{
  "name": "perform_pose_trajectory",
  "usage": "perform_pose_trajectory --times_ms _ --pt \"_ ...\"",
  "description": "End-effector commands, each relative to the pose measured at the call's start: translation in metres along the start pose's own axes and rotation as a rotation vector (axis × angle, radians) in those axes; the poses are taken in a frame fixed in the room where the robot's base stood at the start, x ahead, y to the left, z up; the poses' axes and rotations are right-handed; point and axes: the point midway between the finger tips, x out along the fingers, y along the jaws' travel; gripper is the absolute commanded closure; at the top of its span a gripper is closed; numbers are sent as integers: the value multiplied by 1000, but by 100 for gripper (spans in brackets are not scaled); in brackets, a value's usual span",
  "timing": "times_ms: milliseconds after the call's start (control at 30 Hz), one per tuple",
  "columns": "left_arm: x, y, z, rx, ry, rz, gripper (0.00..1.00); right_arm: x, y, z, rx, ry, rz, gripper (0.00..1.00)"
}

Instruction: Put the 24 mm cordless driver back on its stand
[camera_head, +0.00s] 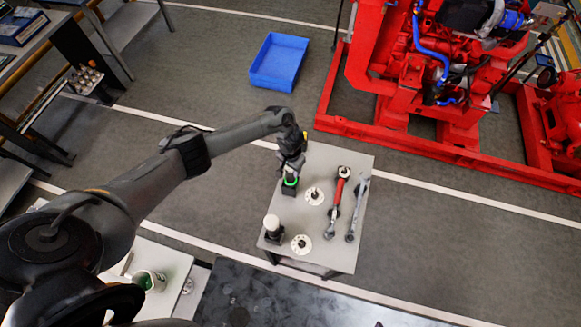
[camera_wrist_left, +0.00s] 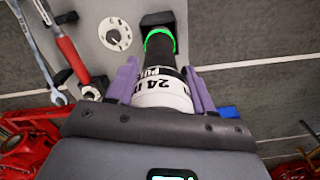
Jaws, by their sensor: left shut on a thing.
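The 24 mm cordless driver (camera_wrist_left: 162,92) has a dark body and a white band with "24" printed on it. My left gripper (camera_head: 290,170) is shut around that band, between its two purple fingers in the left wrist view (camera_wrist_left: 161,85). The stand also shows at the top of the left wrist view (camera_wrist_left: 158,17). My right gripper is not in view.
A second white-topped tool on a black base (camera_head: 272,224) stands at the table's left front. Two white discs (camera_head: 314,196), a red-handled wrench (camera_head: 337,200) and a grey wrench (camera_head: 357,208) lie right of the stand. A blue bin (camera_head: 279,62) is on the floor behind.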

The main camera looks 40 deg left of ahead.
Motion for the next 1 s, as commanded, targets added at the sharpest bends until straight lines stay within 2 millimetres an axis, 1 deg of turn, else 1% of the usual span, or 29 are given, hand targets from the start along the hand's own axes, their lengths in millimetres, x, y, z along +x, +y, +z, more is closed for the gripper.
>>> perform_pose_trajectory --times_ms 433,467,600,633,667,900,1000 --pt "8 0 -1 0 2 1 100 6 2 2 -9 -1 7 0" --pt "7 0 -1 0 2 1 45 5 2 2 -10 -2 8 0" --pt "7 0 -1 0 1 1 24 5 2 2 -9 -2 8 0" --pt "8 0 -1 0 1 0 19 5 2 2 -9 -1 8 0" --pt "8 0 0 0 1 0 19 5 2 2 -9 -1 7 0" --pt "9 0 1 0 -2 -1 19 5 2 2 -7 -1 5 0" --pt "5 0 0 0 -1 0 19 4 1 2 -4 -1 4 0"
